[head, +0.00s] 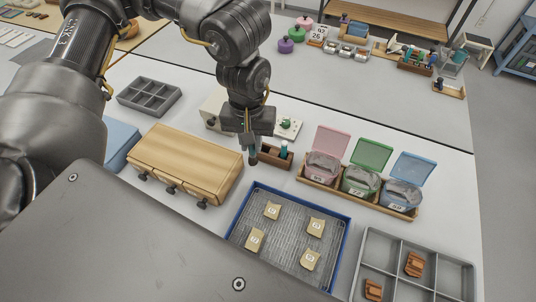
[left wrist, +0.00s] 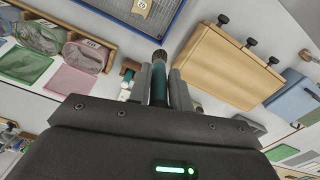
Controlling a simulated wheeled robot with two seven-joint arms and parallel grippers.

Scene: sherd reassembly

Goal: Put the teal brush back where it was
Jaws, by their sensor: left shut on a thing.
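My left gripper (head: 250,143) is shut on the teal brush (left wrist: 158,85), which sits upright between its fingers with the dark bristle end (left wrist: 159,57) sticking out past the fingertips. In the head view the brush (head: 252,154) shows as a small teal and dark piece pointing down under the gripper. A small wooden holder (head: 270,156) stands just right of the brush, with a teal-and-white item (head: 283,149) standing at its right end. Whether the brush touches the holder cannot be told. The left gripper (left wrist: 160,88) also shows in the wrist view. My right gripper is not in view.
A wooden drawer box (head: 185,160) stands left of the gripper. A blue-rimmed tray (head: 235,232) with several labelled sherds lies in front. A wooden rack (head: 368,199) holds pink, green and blue lidded boxes at right. A grey divided tray (head: 402,247) holds brown sherds.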

